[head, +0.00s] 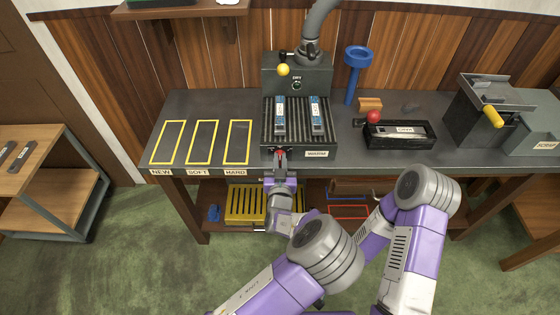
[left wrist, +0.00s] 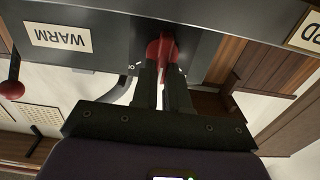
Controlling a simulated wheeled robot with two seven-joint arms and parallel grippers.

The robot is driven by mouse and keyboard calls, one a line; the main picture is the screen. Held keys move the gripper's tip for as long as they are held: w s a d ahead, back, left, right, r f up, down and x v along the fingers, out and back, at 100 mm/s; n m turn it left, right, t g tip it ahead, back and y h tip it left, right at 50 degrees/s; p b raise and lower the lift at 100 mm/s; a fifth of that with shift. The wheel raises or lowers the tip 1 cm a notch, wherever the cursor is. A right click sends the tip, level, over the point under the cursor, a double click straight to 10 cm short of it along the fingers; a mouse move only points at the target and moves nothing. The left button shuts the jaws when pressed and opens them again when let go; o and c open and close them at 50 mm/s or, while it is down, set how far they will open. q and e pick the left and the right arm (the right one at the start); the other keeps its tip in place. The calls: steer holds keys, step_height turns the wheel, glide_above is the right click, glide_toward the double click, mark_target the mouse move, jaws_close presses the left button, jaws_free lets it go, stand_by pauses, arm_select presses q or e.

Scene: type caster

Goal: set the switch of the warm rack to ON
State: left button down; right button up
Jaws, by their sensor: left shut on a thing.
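The warm rack (head: 327,140) is a dark ribbed block on the bench, with a WARM label (head: 317,154) on its front right. Its switch is a small red lever (left wrist: 160,48) on the front face, left of that label in the head view. My left gripper (head: 281,163) is at the rack's front edge, and its two dark fingers (left wrist: 162,84) are closed on the red lever. White lettering beside the lever is partly covered, so I cannot tell its setting. My right arm shows at the right of the head view, but its gripper does not show.
Two blue-and-grey pieces (head: 280,115) lie on the rack. Yellow-outlined NEW, SOFT and HARD areas (head: 202,142) are to the left. A black tray (head: 429,144) and a red ball knob (head: 373,117) are to the right. A yellow crate (head: 240,205) sits on the lower shelf.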

arm_select(q)
steer(key=shift+m, duration=0.3)
steer(key=m, duration=0.6)
steer(key=d+m, duration=0.1)
steer(key=m, duration=0.3)
steer(key=shift+f, duration=0.35)
steer(key=c, duration=1.1)
jaws_free()
steer(key=shift+c, duration=0.2)
steer(key=s+p, duration=0.1)
steer(key=s, duration=0.6)
steer(key=shift+s, duration=0.35)
